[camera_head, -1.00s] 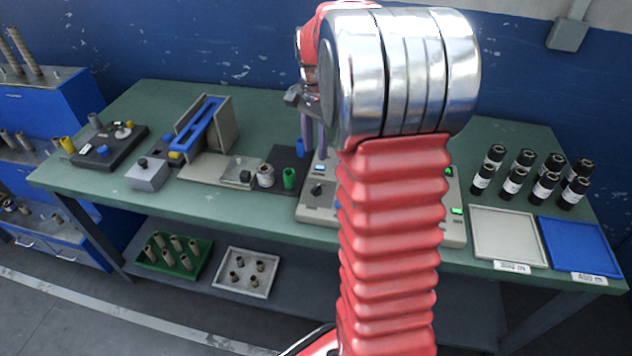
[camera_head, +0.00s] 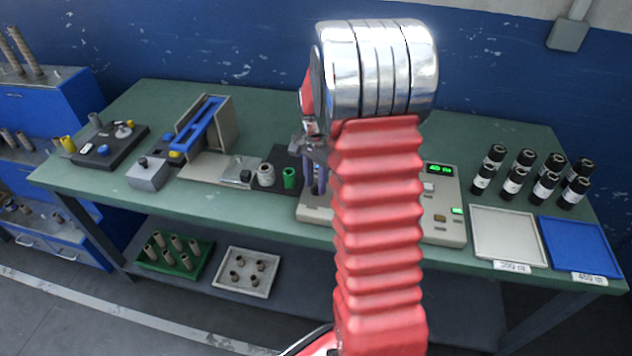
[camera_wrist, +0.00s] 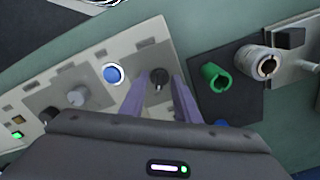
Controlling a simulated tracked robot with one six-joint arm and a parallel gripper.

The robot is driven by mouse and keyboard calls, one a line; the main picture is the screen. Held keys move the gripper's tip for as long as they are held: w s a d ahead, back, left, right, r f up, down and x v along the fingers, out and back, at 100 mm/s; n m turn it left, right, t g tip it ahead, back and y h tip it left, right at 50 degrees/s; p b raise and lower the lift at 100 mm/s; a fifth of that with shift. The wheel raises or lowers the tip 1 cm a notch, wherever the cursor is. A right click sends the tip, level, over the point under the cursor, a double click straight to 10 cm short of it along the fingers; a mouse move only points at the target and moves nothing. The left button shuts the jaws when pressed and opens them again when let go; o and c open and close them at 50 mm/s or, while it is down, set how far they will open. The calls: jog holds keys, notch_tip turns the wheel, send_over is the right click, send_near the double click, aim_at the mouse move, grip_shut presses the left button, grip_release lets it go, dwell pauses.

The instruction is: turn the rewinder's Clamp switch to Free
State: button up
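The rewinder (camera_head: 452,233) is a pale grey box on the green bench, partly hidden behind my arm. In the wrist view its panel (camera_wrist: 141,52) shows a black knob (camera_wrist: 158,75), a lit blue button (camera_wrist: 112,74) and a grey knob (camera_wrist: 78,97). The black knob looks like the Clamp switch, but I cannot read any label. My gripper (camera_wrist: 161,84) points down at the panel, its two purple fingers apart on either side of the black knob. I cannot tell whether they touch it. In the head view my gripper (camera_head: 316,190) hides this knob.
Several black rolls (camera_head: 515,180), a grey tray (camera_head: 508,237) and a blue tray (camera_head: 578,246) are at the right. The rewinder's green display (camera_head: 440,169) reads 40 m.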

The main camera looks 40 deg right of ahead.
jog(key=shift+f, duration=0.2)
jog(key=shift+c, duration=0.6)
grip_shut()
